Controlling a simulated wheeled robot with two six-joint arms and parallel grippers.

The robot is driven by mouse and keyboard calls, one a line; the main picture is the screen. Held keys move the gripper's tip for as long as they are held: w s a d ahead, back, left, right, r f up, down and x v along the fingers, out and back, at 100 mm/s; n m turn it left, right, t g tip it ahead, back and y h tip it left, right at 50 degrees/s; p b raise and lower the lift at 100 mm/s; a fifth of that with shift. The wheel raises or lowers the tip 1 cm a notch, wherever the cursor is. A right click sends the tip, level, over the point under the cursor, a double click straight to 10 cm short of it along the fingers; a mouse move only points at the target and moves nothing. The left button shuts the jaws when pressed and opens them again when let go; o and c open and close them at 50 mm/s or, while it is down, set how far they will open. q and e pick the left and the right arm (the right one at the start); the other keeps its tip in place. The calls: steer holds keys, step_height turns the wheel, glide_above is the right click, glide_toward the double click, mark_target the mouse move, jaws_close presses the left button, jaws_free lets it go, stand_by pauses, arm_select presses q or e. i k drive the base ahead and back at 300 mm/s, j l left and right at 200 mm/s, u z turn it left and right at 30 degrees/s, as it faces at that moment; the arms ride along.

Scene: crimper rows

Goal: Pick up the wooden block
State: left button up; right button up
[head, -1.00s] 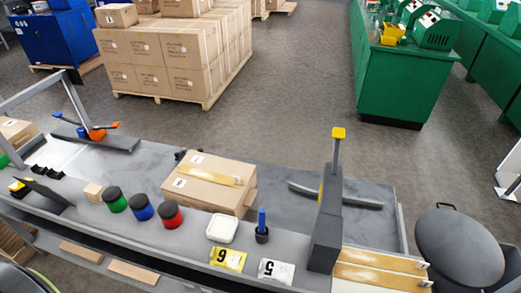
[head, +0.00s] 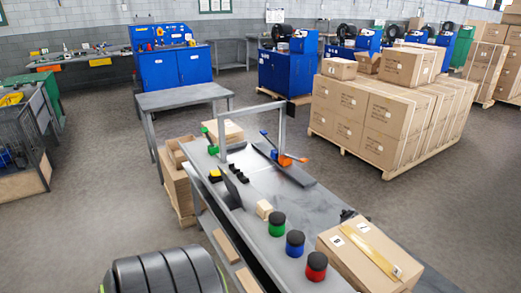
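The wooden block (head: 264,209) is a small pale cube in the head view. It sits on the grey workbench (head: 238,218), near the front edge. A jar with a green band (head: 277,224) stands just to its right, and a dark angled plate (head: 231,187) stands to its left. Neither of my grippers shows in the head view, so nothing of mine is seen at the block.
Jars with blue (head: 295,243) and red (head: 316,266) bands continue the row to the right. A cardboard box (head: 368,256) lies beyond them. A grey frame (head: 252,118) stands at the bench's far end. Stacked cartons (head: 376,115) stand on a pallet behind. Open floor lies left.

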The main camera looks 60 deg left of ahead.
mark_target(264, 208)
steer(key=j+u, duration=0.1)
steer(key=u, duration=1.8)
